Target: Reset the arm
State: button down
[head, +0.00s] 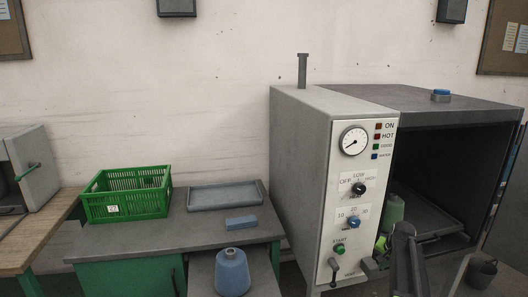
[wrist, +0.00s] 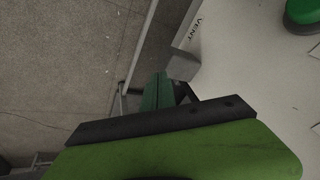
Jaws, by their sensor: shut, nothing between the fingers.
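My gripper (wrist: 158,92) shows in the wrist view, its dark green fingers together with nothing between them. It points down past the front of the steamer cabinet, close to a grey block beside the VENT label (wrist: 194,30). A round green button (wrist: 305,12) is at the top right of that view. In the head view my dark arm rises at the lower right, in front of the grey steamer cabinet (head: 300,150) and its open chamber; the fingertips are hard to make out there. A green cone (head: 391,211) stands inside the chamber, partly hidden.
The white control panel (head: 345,200) carries a gauge, knobs and a lever. The chamber door (head: 508,185) stands open at right. A green crate (head: 126,194), a grey tray (head: 226,196) and a blue block (head: 241,223) are on the bench. A blue cone (head: 232,272) stands lower.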

jog(key=s+a+n+g, duration=0.1)
jog(key=s+a+n, duration=0.2)
jog(key=s+a, duration=0.3)
jog(key=s+a+n+g+p, duration=0.1)
jog(key=s+a, duration=0.5)
jog(key=a, duration=0.9)
jog(key=s+a+n+g+p, duration=0.1)
jog(key=s+a+n, duration=0.4)
jog(key=a, duration=0.6)
jog(key=shift+s+r+g+y, duration=0.25)
jog(key=shift+s+g+y, duration=0.15)
jog(key=shift+s+g, duration=0.55)
jog(key=shift+s, duration=0.15)
